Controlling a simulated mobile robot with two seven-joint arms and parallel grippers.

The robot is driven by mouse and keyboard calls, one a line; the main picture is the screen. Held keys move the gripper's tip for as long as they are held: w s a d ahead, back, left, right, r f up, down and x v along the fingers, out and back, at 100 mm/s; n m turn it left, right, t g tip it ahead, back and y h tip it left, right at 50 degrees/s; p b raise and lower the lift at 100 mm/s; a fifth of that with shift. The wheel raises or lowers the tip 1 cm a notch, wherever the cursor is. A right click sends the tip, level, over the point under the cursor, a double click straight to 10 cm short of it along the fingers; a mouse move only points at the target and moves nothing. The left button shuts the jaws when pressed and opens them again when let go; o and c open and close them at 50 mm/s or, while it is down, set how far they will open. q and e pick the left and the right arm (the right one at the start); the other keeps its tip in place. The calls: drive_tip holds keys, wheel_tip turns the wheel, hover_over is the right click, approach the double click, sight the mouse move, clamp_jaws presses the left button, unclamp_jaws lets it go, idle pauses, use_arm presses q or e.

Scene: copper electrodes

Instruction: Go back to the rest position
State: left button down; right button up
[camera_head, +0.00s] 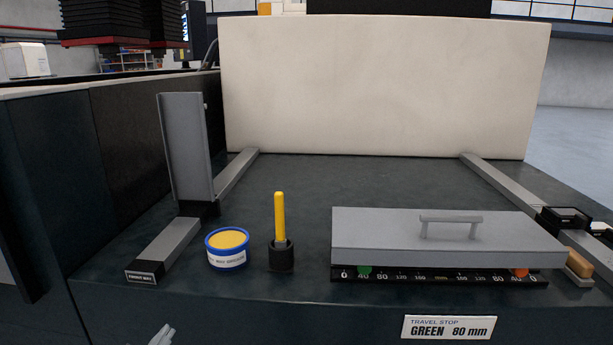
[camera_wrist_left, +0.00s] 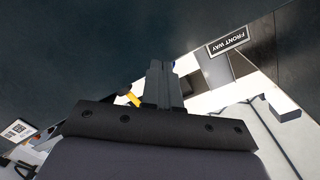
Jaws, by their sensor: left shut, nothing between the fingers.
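My left gripper (camera_head: 163,336) shows only as a light grey tip at the bottom edge of the head view, in front of the bench and apart from everything on it. In the left wrist view its fingers (camera_wrist_left: 160,82) are together, with nothing between them. My right gripper is in neither view.
On the dark bench (camera_head: 330,180) stand a blue tub of yellow grease (camera_head: 228,240), a yellow-handled tool in a black holder (camera_head: 281,258), a grey lidded cover (camera_head: 440,240) above a numbered scale, and an upright grey plate (camera_head: 183,150). A white block (camera_head: 385,85) stands behind.

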use_arm(q)
drive_tip(key=s+d+f+n+g, duration=0.3)
drive_tip(key=s+f, duration=0.6)
drive_tip(key=s, duration=0.2)
drive_tip(key=s+d+f+n+g, duration=0.3)
drive_tip(key=s+f, duration=0.5)
drive_tip(key=s, duration=0.3)
drive_tip(key=shift+s+f+n+g+h+p, duration=0.3)
drive_tip(key=shift+f+n+g, duration=0.05)
drive_tip(key=shift+n+g, duration=0.15)
drive_tip(key=shift+a, duration=0.2)
